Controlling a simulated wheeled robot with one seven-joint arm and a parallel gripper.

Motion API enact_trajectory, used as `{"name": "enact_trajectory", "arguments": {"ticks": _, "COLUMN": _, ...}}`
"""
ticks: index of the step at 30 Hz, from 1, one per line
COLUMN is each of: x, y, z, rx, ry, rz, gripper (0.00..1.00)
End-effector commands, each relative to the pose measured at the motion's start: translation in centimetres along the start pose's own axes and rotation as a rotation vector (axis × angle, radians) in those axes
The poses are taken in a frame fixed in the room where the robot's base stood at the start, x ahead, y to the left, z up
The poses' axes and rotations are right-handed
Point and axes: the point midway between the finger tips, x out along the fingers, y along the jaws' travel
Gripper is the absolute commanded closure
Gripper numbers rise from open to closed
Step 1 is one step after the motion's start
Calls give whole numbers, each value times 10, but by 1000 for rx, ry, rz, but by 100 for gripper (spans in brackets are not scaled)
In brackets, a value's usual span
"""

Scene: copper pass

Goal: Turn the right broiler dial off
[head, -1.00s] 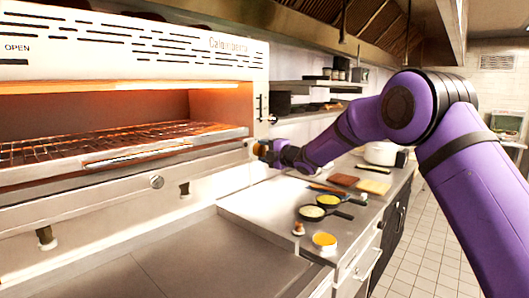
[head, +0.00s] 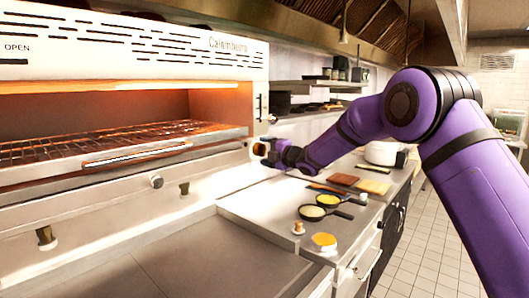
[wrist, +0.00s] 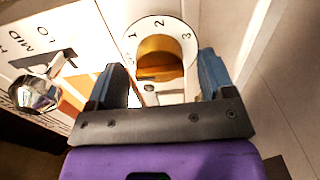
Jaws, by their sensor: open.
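A brass-coloured dial (wrist: 160,58) on a round white plate marked 1, 2, 3 fills the upper middle of the wrist view. In the head view it shows as a small orange spot (head: 259,149) at the right end of the broiler front (head: 215,160). My gripper (wrist: 162,74) is open, with one blue-grey finger on each side of the dial's lower part. I cannot tell whether either finger touches it. In the head view my gripper (head: 268,152) is beside the dial and partly hides it. The dial's pointer position is unclear.
A silver knob (wrist: 36,92) by LO and MID lettering is left of my gripper. A rack (head: 100,140) lies in the glowing broiler. The counter to the right holds small pans (head: 312,212), boards (head: 373,187) and a white pot (head: 380,153).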

Motion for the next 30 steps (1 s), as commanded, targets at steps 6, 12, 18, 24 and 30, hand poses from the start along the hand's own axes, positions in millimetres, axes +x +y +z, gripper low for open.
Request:
{"name": "enact_trajectory", "arguments": {"ticks": 6, "x": -38, "y": 1, "z": 1, "rx": 0, "ry": -4, "rz": -1, "gripper": 24}}
{"name": "enact_trajectory", "arguments": {"ticks": 12, "x": -74, "y": 0, "z": 1, "rx": 1, "ry": -3, "rz": -1, "gripper": 24}}
{"name": "enact_trajectory", "arguments": {"ticks": 18, "x": -95, "y": 0, "z": 0, "rx": 0, "ry": -1, "rz": -1, "gripper": 24}}
{"name": "enact_trajectory", "arguments": {"ticks": 24, "x": -100, "y": 0, "z": 0, "rx": 0, "ry": -1, "rz": -1, "gripper": 24}}
{"name": "enact_trajectory", "arguments": {"ticks": 30, "x": -100, "y": 0, "z": 0, "rx": 0, "ry": -1, "rz": -1, "gripper": 24}}
